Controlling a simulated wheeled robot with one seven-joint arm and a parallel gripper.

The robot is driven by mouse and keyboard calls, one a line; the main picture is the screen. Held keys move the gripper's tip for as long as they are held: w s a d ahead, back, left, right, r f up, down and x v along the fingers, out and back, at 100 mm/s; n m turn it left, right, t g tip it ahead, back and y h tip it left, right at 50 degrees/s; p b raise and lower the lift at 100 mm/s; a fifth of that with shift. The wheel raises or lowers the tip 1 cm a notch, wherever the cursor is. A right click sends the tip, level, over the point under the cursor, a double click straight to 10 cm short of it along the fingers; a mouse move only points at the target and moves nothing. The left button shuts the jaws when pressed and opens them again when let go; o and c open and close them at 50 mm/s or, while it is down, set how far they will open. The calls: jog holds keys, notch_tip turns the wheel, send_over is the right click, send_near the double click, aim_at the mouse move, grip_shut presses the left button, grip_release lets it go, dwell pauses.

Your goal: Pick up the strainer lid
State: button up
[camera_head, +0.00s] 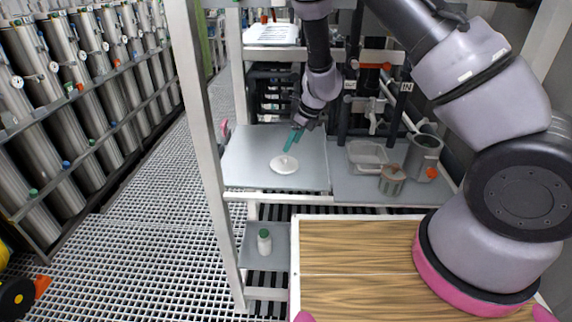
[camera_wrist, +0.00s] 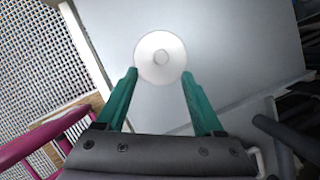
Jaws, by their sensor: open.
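The strainer lid (camera_head: 284,164) is a round white disc with a small knob at its centre. It lies on the left grey shelf plate (camera_head: 245,170) in the head view. In the wrist view the lid (camera_wrist: 160,58) is just ahead of the fingertips, centred between them. My gripper (camera_head: 292,140) has teal fingers and points down towards the lid from above. In the wrist view my gripper (camera_wrist: 160,74) is open, with nothing between the fingers. Whether a fingertip touches the lid I cannot tell.
On the right plate stand a clear tub (camera_head: 367,156), a strainer-like cup (camera_head: 391,180) and a metal vessel (camera_head: 423,157). A white bottle with a green cap (camera_head: 264,242) is on a lower shelf. A frame post (camera_head: 207,150) rises at the left. The plate around the lid is clear.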

aim_at(284, 157)
jog(key=x, duration=0.7)
jog(key=shift+w+a+f, duration=0.15)
jog(key=shift+w, duration=0.05)
grip_shut()
